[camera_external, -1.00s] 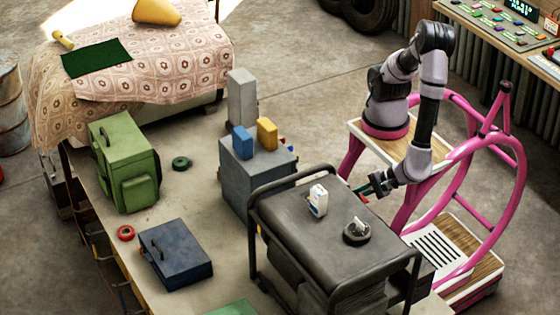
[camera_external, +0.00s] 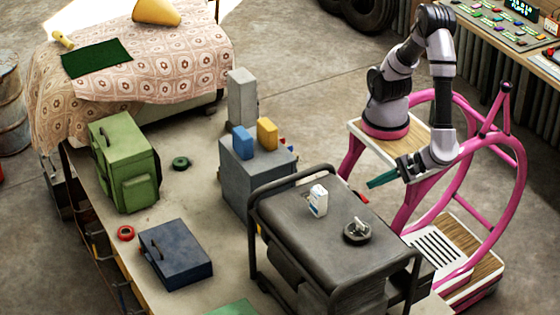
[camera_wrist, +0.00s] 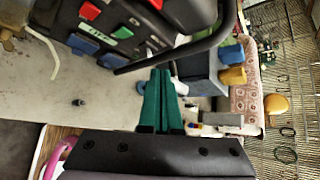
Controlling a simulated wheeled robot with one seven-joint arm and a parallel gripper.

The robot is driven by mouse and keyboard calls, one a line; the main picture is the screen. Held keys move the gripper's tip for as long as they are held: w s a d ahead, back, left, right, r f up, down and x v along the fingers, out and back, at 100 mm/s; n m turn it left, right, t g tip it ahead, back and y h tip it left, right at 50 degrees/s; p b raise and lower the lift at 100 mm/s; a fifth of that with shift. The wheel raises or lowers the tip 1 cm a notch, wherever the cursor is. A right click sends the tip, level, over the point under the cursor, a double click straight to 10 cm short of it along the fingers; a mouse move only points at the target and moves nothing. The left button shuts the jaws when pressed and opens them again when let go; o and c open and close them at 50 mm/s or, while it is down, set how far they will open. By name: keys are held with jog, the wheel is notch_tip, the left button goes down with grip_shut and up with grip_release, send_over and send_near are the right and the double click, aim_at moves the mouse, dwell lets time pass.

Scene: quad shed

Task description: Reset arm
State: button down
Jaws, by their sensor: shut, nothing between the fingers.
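My gripper (camera_external: 378,181) hangs at the end of my folded arm, to the right of the black cart (camera_external: 290,205) and beside my pink-framed base. In the wrist view its green fingers (camera_wrist: 161,100) lie together, shut, with nothing between them. The fingers point toward the side of the cart and appear clear of it.
A white bottle (camera_external: 318,200) and a dark round dish (camera_external: 357,231) stand on the cart. Behind it, a grey cabinet (camera_external: 250,180) bears a blue block (camera_external: 243,142) and a yellow block (camera_external: 267,134). The floor behind my arm is open.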

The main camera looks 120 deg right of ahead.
dwell(0.3)
jog(key=d+r+m+g+y, duration=0.1)
jog(key=d+r+m+g, duration=0.35)
jog(key=d+m, duration=0.55)
jog(key=d+r+m+g+y, duration=0.1)
jog(key=d+r+m+g, duration=0.3)
jog(key=d+m, duration=0.65)
jog(key=s+d+r+m+t+y, duration=0.2)
jog(key=d+r+m, duration=0.3)
jog(key=m, duration=0.7)
jog(key=s+d+r+m+t+y, duration=0.3)
jog(key=r+m, duration=0.4)
jog(key=m, duration=0.5)
jog(key=shift+s+d+r+y, duration=0.15)
jog(key=shift+s+d+y, duration=0.4)
jog(key=shift+d, duration=0.45)
